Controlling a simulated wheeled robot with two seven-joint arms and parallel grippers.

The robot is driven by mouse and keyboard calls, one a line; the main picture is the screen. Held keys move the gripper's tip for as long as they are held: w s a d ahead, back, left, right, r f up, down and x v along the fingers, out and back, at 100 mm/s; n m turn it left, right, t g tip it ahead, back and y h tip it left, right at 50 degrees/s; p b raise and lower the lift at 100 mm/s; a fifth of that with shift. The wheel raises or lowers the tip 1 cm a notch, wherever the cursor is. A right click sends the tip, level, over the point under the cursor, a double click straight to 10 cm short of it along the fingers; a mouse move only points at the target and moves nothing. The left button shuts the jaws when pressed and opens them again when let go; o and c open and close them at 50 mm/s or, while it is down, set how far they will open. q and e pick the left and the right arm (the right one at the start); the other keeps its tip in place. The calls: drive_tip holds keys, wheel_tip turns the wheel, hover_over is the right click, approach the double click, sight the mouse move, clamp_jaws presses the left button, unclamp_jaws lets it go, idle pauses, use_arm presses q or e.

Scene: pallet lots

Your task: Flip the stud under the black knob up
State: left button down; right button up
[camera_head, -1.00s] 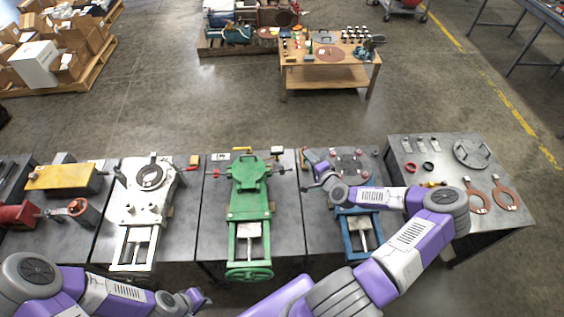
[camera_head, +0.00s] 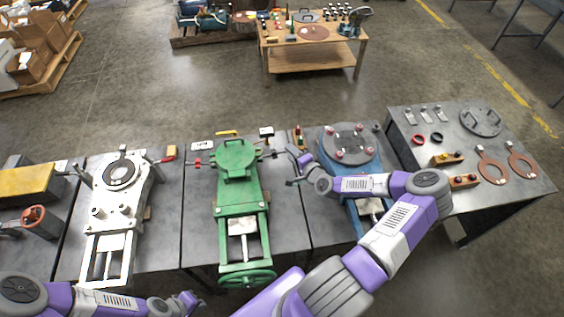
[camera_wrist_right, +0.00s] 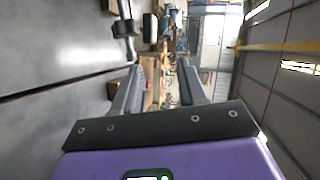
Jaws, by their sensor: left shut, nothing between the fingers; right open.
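The stud's exact pose is too small to tell in the head view. My right gripper (camera_head: 294,164) is open and empty, to the right of the knob and apart from it. In the right wrist view, a metal rod with a black collar (camera_wrist_right: 126,28) and a dark block (camera_wrist_right: 151,28) lie beyond the open fingers (camera_wrist_right: 160,82). My left gripper (camera_head: 192,302) is shut and empty at the front, away from the machine.
A white machine (camera_head: 118,200) stands left of the green one, a blue machine with a grey round top (camera_head: 350,145) to its right. A side table (camera_head: 450,135) holds rings and plates.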

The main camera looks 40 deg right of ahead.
drive_tip(key=b, duration=0.4)
approach(282, 152)
drive_tip(key=x, duration=0.3)
drive_tip(key=b+x, duration=0.1)
drive_tip(key=x, duration=0.6)
drive_tip(key=shift+w+d+f, duration=0.1)
drive_tip(key=shift+w+f, duration=0.05)
drive_tip(key=shift+f, duration=0.1)
use_arm(q)
wheel_tip(282, 152, down, 7)
drive_tip(key=shift+r, duration=0.1)
drive_tip(key=shift+w, duration=0.1)
use_arm(e)
clamp_jaws()
